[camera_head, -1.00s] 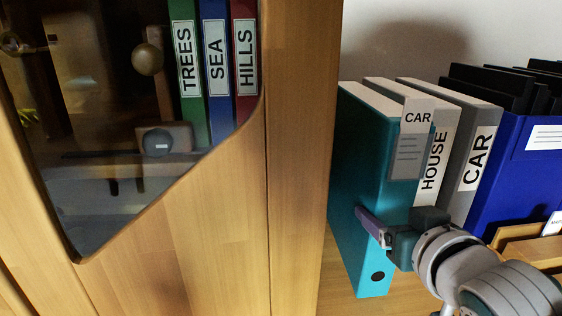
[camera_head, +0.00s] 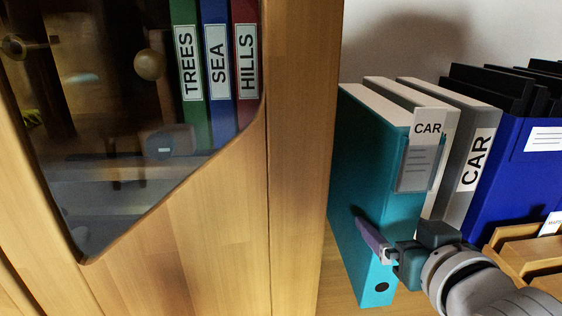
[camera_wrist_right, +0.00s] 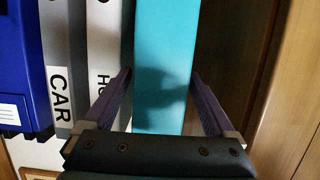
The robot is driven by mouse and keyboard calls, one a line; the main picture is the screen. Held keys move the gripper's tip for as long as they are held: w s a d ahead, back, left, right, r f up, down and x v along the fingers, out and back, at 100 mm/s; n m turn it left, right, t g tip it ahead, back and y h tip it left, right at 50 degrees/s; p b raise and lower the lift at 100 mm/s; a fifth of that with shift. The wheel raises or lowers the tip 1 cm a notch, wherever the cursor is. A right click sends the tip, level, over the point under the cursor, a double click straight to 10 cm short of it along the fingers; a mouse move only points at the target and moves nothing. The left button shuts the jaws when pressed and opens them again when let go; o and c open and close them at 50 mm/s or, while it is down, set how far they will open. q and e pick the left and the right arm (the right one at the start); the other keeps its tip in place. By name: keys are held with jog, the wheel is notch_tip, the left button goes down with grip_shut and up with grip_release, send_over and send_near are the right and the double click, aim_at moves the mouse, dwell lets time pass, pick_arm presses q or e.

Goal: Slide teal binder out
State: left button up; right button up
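The teal binder (camera_head: 362,165) stands upright at the left end of a row of binders, its spine jutting out past its neighbours. My right gripper (camera_head: 388,230) is shut on the lower part of the binder. In the right wrist view the teal spine (camera_wrist_right: 163,45) runs between the two fingers of my right gripper (camera_wrist_right: 161,78), one finger on each side. In the head view the far finger is hidden. My left gripper is not in view.
A white HOUSE binder (camera_wrist_right: 105,45) and a grey CAR binder (camera_head: 478,150) stand right of the teal binder in the head view. A blue holder (camera_head: 515,170) and wooden trays (camera_head: 525,255) are beyond. A wooden cabinet (camera_head: 295,170) with a glass front stands close on the left.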

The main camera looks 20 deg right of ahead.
jog(key=shift+p+v, duration=0.85)
jog(key=shift+v, duration=0.15)
jog(key=shift+p+v, duration=1.6)
jog(key=shift+v, duration=0.95)
jog(key=shift+s+a+r, duration=0.15)
jog(key=shift+s, duration=0.3)
